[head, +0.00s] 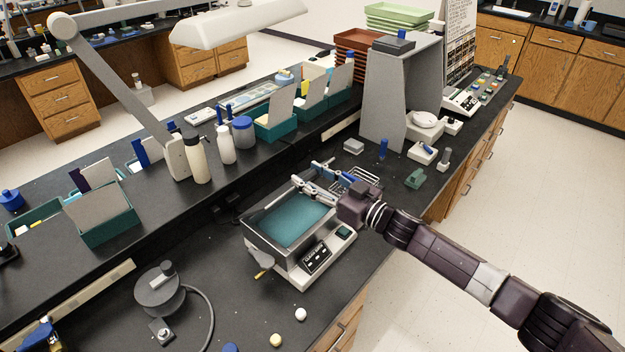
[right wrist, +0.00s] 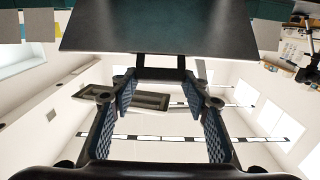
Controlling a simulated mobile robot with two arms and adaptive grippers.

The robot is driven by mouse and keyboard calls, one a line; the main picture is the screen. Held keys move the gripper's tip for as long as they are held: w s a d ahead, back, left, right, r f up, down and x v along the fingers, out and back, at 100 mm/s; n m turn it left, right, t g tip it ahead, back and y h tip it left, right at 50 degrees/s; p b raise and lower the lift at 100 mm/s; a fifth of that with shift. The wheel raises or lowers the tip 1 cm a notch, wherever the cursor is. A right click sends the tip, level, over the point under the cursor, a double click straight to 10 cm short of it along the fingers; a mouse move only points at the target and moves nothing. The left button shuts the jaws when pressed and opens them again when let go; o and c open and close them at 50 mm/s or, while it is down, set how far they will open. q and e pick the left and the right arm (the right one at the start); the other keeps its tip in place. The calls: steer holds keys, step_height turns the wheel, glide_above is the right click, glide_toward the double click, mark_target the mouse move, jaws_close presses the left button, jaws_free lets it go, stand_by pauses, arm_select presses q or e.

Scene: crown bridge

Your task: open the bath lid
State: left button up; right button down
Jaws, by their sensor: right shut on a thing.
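The bath (head: 318,262) is a white and metal box with a dark control panel on the bench, and a teal surface shows within its frame. My right gripper (head: 322,180) is at the bath's far right edge, its two blue-padded fingers on either side of the lid's handle. The lid's exact angle is hard to tell from the head view.
A grey stand (head: 395,95) rises behind the bath. A dark round device (head: 160,290) with a cable sits at front left. A green block (head: 414,179) and a blue-topped item (head: 383,148) lie beyond the arm. White and yellow balls lie near the front edge.

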steer(key=c, duration=1.5)
jaws_free()
steer(key=shift+w+r, duration=0.1)
steer(key=shift+r, duration=0.35)
steer(key=o, duration=0.4)
steer(key=shift+d+f, duration=0.1)
steer(key=shift+f, duration=0.2)
steer(key=v, duration=1.2)
steer(key=shift+s+r, duration=0.1)
steer(key=shift+s, duration=0.1)
